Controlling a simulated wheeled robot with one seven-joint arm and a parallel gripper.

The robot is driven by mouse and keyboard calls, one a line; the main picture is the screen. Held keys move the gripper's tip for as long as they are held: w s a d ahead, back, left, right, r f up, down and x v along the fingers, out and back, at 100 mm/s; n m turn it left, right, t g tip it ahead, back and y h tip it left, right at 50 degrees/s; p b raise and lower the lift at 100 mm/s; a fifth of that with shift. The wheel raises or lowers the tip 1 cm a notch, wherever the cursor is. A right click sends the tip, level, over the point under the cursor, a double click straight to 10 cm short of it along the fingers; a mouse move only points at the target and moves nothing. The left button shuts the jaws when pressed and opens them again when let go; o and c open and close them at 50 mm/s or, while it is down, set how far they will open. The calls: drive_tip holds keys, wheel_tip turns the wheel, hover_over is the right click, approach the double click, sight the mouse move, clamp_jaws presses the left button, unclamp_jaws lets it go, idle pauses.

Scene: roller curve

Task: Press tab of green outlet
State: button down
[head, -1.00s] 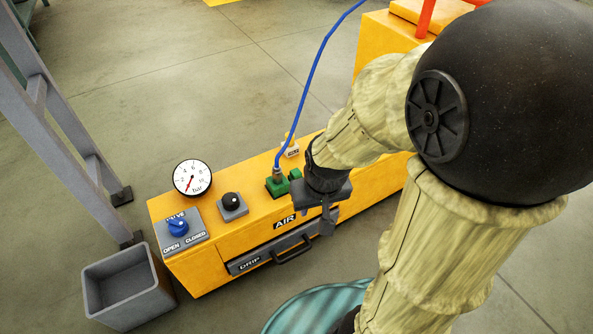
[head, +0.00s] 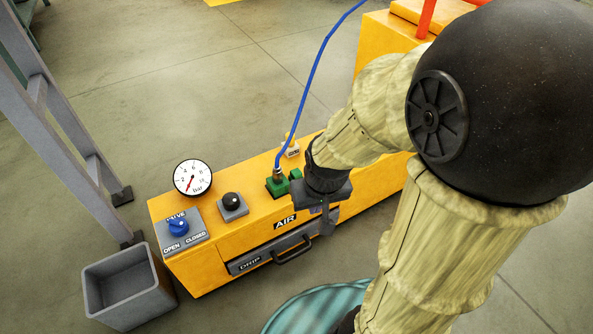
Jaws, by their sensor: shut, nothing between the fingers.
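The green outlet (head: 278,185) sits on top of the yellow air unit (head: 210,258), with a blue hose (head: 306,95) rising from its metal fitting. A smaller green block (head: 296,175), possibly its tab, shows at its right side, close to my gripper. My gripper (head: 324,222) points down just right of the outlet, by the front edge of the unit. Its fingers are shut and empty, partly hidden under the dark palm. I cannot tell whether it touches the green part.
A gauge (head: 193,178), a black knob (head: 231,201) and a blue valve knob (head: 178,226) stand left on the unit. A drip drawer with a handle (head: 293,248) is in front. A grey bin (head: 128,287) and ladder-like frame (head: 62,120) stand left. A small labelled part (head: 292,151) sits behind the outlet.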

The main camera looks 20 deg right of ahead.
idle(0.8)
drive_tip(key=w+p+v, duration=0.3)
drive_tip(key=p+v, duration=1.1)
drive_tip(key=p, duration=0.1)
drive_tip(key=w+r+p+v, duration=0.1)
drive_tip(key=w+p+v, duration=0.2)
drive_tip(key=p+v, duration=1.2)
drive_tip(key=shift+w+r, duration=0.25)
drive_tip(key=shift+r, duration=0.15)
drive_tip(key=shift+w+d, duration=0.1)
drive_tip(key=shift+d, duration=0.05)
